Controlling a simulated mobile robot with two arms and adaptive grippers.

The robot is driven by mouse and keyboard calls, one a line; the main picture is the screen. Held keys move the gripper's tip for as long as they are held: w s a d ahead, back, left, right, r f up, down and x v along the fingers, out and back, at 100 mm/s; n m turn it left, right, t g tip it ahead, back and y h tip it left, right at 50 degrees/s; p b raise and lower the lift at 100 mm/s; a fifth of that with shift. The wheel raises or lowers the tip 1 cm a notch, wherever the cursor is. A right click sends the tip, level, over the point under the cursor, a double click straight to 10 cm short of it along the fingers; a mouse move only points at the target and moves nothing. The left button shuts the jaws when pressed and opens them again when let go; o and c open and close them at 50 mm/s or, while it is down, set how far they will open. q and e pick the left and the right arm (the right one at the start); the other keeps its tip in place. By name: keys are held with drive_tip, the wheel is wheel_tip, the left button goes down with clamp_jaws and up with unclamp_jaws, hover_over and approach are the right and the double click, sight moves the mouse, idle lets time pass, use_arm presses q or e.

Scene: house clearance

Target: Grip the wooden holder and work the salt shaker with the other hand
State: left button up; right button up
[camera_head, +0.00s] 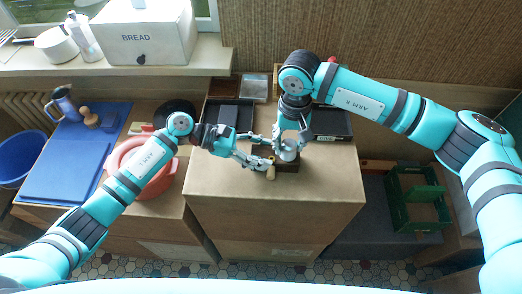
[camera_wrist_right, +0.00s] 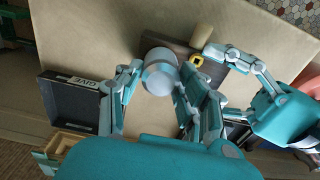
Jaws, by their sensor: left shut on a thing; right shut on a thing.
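The salt shaker (camera_head: 288,154) is a pale grey, round-topped cylinder near the middle of the cardboard-brown worktop. My right gripper (camera_head: 291,141) is shut on it from behind; in the right wrist view the shaker (camera_wrist_right: 160,76) sits between the right fingers. The dark brown wooden holder (camera_head: 289,167) is low, under and beside the shaker; it shows also in the right wrist view (camera_wrist_right: 208,70). A tan peg-like piece (camera_wrist_right: 203,36) stands at the holder. My left gripper (camera_head: 268,155) reaches in from the left, shut at the holder's side; its exact contact is partly hidden.
Dark trays (camera_head: 231,112) and a black box marked GIVE (camera_wrist_right: 75,100) stand along the back of the worktop. At left are a red bowl (camera_head: 157,184) and a blue mat (camera_head: 65,165). A green crate (camera_head: 416,209) stands low at right. The worktop's front is clear.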

use_arm(q)
drive_tip(key=c, duration=0.5)
use_arm(e)
drive_tip(key=shift+a, duration=0.1)
use_arm(q)
drive_tip(key=shift+c, duration=0.2)
use_arm(e)
drive_tip(key=shift+r, duration=0.3)
use_arm(q)
drive_tip(key=shift+f, duration=0.1)
use_arm(e)
wheel_tip(320, 180, up, 10)
drive_tip(key=shift+f, duration=0.2)
idle(0.7)
drive_tip(key=o, duration=0.6)
clamp_jaws()
use_arm(q)
drive_tip(key=o, duration=1.6)
drive_tip(key=shift+o, duration=0.2)
